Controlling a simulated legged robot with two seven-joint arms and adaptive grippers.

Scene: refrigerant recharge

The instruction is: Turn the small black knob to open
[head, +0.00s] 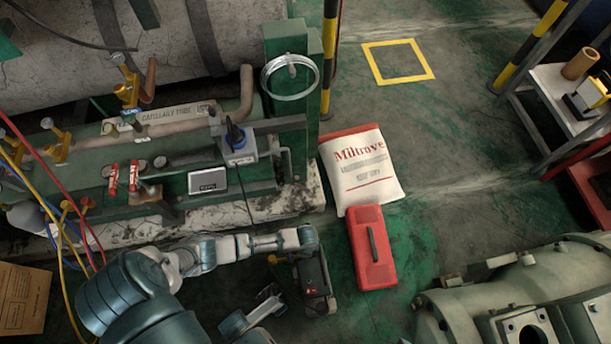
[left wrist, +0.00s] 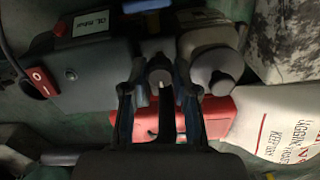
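The small black knob (left wrist: 159,73) shows in the left wrist view as a dark round piece with a pale dot, on top of a dark grey pump (left wrist: 85,65). The pump also shows in the head view (head: 316,286), on the floor under my left wrist. My left gripper (left wrist: 160,98) is open, its two fingers on either side of the knob; I cannot tell whether they touch it. In the head view the left fingers and the knob are hidden or too small. A grey jointed piece, perhaps my right gripper (head: 266,308), is low in the head view; its state is unclear.
A red toolbox (head: 371,247) lies right of the pump, below a white sack (head: 362,170). A pipe rig with hoses and valves (head: 150,165) stands at the left. Grey-green machinery (head: 535,295) fills the lower right. Floor beyond the sack is clear.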

